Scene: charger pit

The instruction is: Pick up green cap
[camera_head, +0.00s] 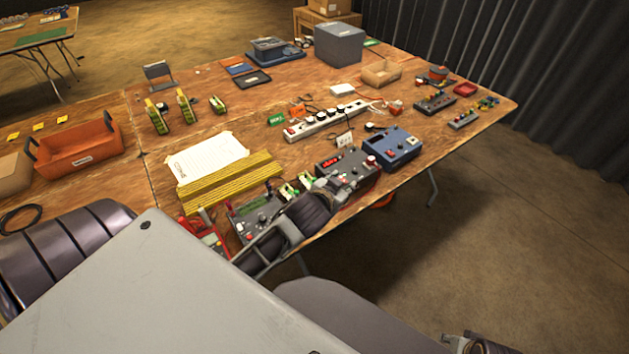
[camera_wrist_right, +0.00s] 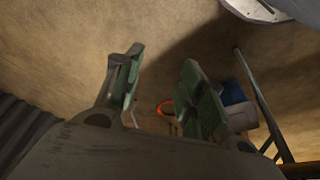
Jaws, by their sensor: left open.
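I cannot clearly single out a green cap. Small green-and-white pieces (camera_head: 296,186) lie at the table's near edge, beside the grey control box (camera_head: 347,172). My left gripper (camera_head: 327,187) is open at this edge, between these pieces and the box. Its fingers are small and partly blend with the box, and I see nothing held in it. My right gripper shows in the right wrist view (camera_wrist_right: 163,62), with its two green-padded fingers apart and nothing between them. It is over the floor, away from the tabletop.
The wooden table (camera_head: 310,80) carries a power strip (camera_head: 327,122), a blue box (camera_head: 392,147), yellow ribbed strips (camera_head: 228,182), a white sheet (camera_head: 208,158) and an orange bin (camera_head: 78,148). Boxes stand at the back. Floor is free to the right.

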